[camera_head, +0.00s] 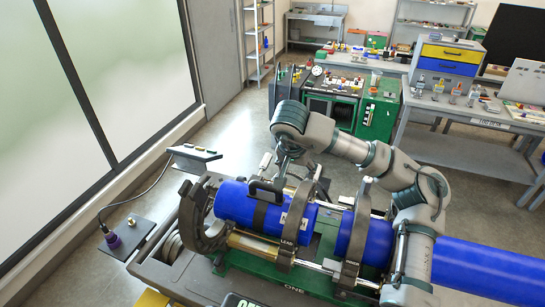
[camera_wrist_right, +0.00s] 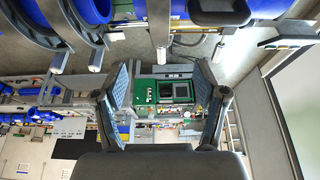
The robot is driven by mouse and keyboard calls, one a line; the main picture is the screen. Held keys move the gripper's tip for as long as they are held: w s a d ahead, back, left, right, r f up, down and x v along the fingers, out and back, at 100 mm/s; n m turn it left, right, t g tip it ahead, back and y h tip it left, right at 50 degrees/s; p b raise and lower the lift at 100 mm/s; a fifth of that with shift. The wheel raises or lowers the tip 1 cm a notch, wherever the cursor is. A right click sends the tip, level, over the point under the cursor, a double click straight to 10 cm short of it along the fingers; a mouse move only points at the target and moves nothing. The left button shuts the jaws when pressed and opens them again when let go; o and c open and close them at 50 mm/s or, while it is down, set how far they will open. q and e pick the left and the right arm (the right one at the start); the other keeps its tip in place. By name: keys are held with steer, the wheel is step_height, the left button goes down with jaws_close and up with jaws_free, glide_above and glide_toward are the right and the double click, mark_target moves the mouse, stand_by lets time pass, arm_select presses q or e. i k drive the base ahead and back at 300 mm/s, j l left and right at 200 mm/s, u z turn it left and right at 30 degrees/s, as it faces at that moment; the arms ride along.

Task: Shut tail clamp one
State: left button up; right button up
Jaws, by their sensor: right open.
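A blue pipe (camera_head: 236,205) lies along the green and grey fusion cart, with dark ring clamps around it. The clamp marked LEAD (camera_head: 289,240) is near the middle. Another dark clamp (camera_head: 354,240) with unclear lettering is to its right. A dark curved ring (camera_head: 205,238) is at the pipe's left end. I cannot tell which is tail clamp one. My right gripper (camera_head: 285,165) is beyond the pipe, near the LEAD clamp's upper part. In the right wrist view it is open (camera_wrist_right: 163,78) and empty between its fingers, with pale rod ends (camera_wrist_right: 162,57) ahead. My left gripper is not seen.
A black handle (camera_head: 265,190) sits on the pipe. A small control panel (camera_head: 195,153) stands at the cart's far left. A green cabinet (camera_head: 378,110) and workbenches (camera_head: 470,155) stand behind. Open floor lies between the cart and the window wall.

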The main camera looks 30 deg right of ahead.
mark_target(194, 202)
steer(key=k+j, duration=1.2)
steer(key=j, duration=0.2)
